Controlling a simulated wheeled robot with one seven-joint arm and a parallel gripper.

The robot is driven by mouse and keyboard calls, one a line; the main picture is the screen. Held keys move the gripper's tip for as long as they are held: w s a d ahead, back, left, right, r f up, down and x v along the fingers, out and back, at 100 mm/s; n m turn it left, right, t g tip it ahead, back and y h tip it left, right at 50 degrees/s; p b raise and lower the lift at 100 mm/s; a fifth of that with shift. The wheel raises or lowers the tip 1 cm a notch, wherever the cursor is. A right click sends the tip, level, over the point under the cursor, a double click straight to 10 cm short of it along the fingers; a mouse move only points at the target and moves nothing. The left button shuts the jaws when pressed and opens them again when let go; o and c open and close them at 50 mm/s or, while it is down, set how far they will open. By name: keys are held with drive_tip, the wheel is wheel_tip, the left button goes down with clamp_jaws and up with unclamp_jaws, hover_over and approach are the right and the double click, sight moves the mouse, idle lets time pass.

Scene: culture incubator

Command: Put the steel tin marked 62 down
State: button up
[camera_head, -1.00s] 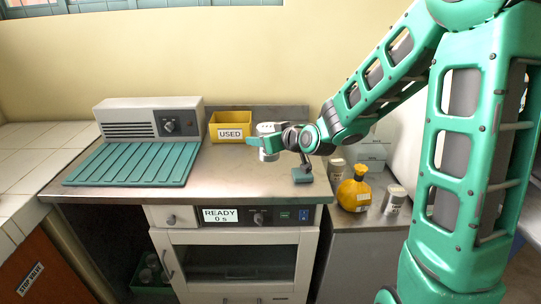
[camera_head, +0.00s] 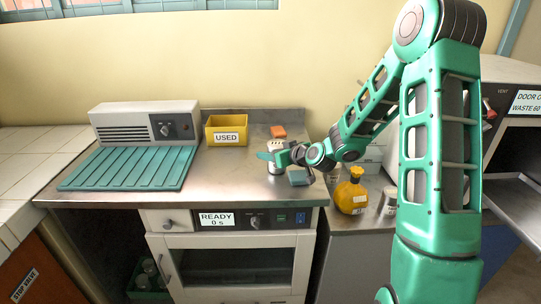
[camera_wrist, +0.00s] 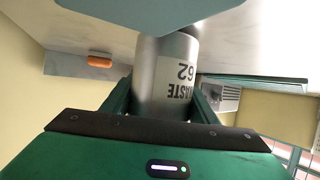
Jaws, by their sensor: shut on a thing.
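The steel tin marked 62 (camera_wrist: 165,75) is between the fingers of my gripper (camera_wrist: 163,105) in the wrist view. Its white label reads WASTE 62 and appears upside down there. In the head view the tin (camera_head: 275,165) looks upright, low over the steel counter (camera_head: 225,177), right of the ribbed green mat. My gripper (camera_head: 274,157) reaches it from the right and is shut on it. I cannot tell whether its base touches the counter.
A yellow USED bin (camera_head: 226,130) and an orange block (camera_head: 278,132) stand behind. The ribbed mat (camera_head: 130,168) lies left, with bare counter between. A yellow bottle (camera_head: 351,192) and a tin (camera_head: 388,200) stand on the lower right surface. The incubator (camera_head: 230,262) is below.

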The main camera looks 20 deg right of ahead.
drive_tip(key=shift+f, duration=0.2)
drive_tip(key=o, duration=1.3)
drive_tip(key=shift+c, duration=0.2)
drive_tip(key=shift+s+d+r, duration=0.1)
drive_tip(key=shift+s+r, duration=0.1)
drive_tip(key=shift+s, duration=0.15)
drive_tip(key=v, duration=1.1)
drive_tip(key=shift+s+f, duration=0.1)
drive_tip(key=shift+s, duration=0.05)
